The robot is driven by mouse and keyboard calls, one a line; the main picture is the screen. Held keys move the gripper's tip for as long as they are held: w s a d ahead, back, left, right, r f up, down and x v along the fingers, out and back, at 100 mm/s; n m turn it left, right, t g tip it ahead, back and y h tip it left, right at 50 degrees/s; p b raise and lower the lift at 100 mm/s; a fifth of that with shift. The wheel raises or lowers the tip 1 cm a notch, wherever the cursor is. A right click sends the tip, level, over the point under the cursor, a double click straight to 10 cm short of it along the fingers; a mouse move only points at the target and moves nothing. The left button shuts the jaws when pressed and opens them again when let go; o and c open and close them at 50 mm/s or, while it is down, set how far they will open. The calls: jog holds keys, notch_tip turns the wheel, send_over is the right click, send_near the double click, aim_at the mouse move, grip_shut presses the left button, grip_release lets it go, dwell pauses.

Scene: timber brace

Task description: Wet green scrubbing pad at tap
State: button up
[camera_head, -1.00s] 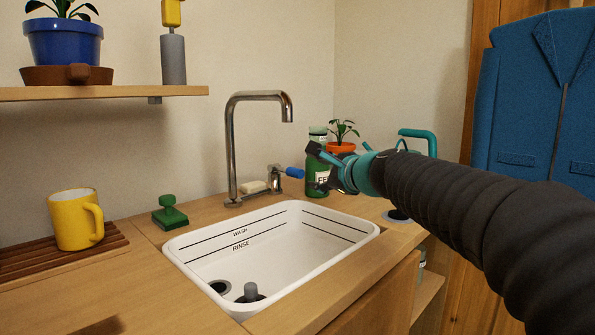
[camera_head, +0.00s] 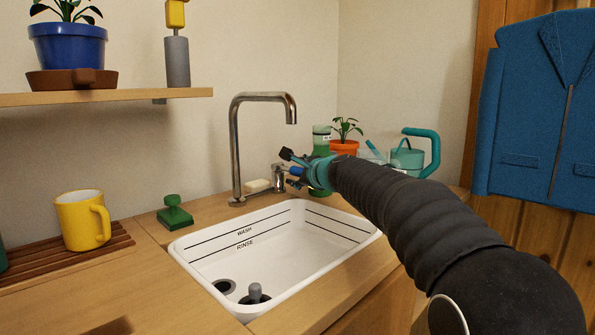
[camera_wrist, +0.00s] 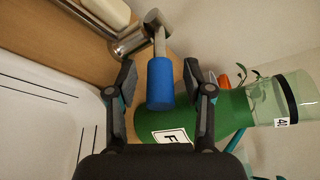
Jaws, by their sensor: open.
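The green scrubbing pad (camera_head: 174,215) with its knob stands on the counter left of the sink. The chrome tap (camera_head: 236,150) rises behind the sink, its spout over the basin. Its blue lever (camera_head: 297,171) sits at the right of the tap base. My gripper (camera_head: 291,164) is at the lever, open and empty. In the wrist view the blue lever (camera_wrist: 160,84) lies between my two spread fingers (camera_wrist: 161,78), with a gap on each side. My fingers hide part of the lever in the head view.
The white sink (camera_head: 215,262) is marked WASH and RINSE. A green bottle (camera_wrist: 205,117) stands close behind the lever. A soap bar (camera_head: 257,185), potted plant (camera_head: 344,147) and teal watering can (camera_head: 408,160) are nearby. A yellow mug (camera_head: 82,222) stands on a slatted board at left.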

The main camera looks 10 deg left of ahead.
jog(key=shift+a, duration=0.1)
grip_shut()
